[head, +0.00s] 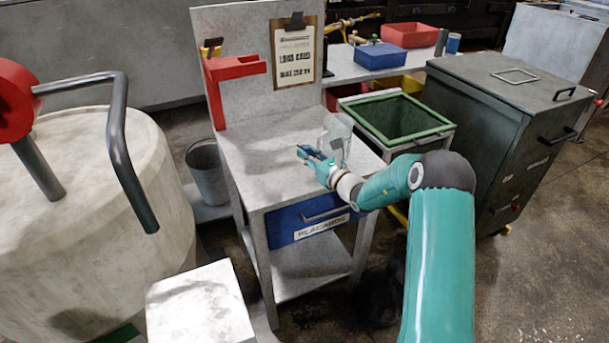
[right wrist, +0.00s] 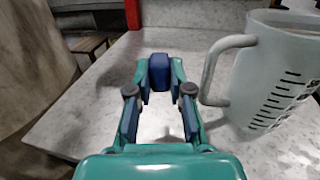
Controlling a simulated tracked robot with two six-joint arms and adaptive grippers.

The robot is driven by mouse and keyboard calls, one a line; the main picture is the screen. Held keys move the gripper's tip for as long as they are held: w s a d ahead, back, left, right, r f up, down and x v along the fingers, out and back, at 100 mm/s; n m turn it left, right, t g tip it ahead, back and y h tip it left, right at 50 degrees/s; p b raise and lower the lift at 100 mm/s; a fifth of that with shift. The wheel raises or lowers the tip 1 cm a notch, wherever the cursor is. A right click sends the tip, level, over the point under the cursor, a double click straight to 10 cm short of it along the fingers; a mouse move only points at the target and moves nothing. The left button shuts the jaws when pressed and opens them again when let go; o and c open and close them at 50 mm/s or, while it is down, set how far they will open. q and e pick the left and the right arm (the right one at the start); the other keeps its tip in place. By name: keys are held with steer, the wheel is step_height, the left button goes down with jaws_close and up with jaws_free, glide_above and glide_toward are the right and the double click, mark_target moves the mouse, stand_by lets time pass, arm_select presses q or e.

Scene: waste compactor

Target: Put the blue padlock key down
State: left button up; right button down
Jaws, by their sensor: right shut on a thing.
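My right gripper (head: 309,155) is over the grey top of the workbench (head: 255,170), beside a measuring jug. In the right wrist view its two fingers (right wrist: 159,80) close together on a small dark blue piece (right wrist: 159,66), which I take to be the blue padlock key. The fingertips hide most of it, and its shaft cannot be made out. I cannot tell whether it touches the bench top. My left gripper is not in view.
The pale measuring jug (right wrist: 275,90) stands just right of the gripper. A red bracket (head: 228,72) and a clipboard (head: 293,50) are at the bench's back. The bench top left of the gripper is clear. A green-rimmed bin (head: 398,116) stands to the right.

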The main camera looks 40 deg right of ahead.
mark_target(308, 178)
steer(key=shift+f, duration=3.45)
steer(key=c, duration=1.1)
jaws_free()
steer(key=shift+o, duration=0.2)
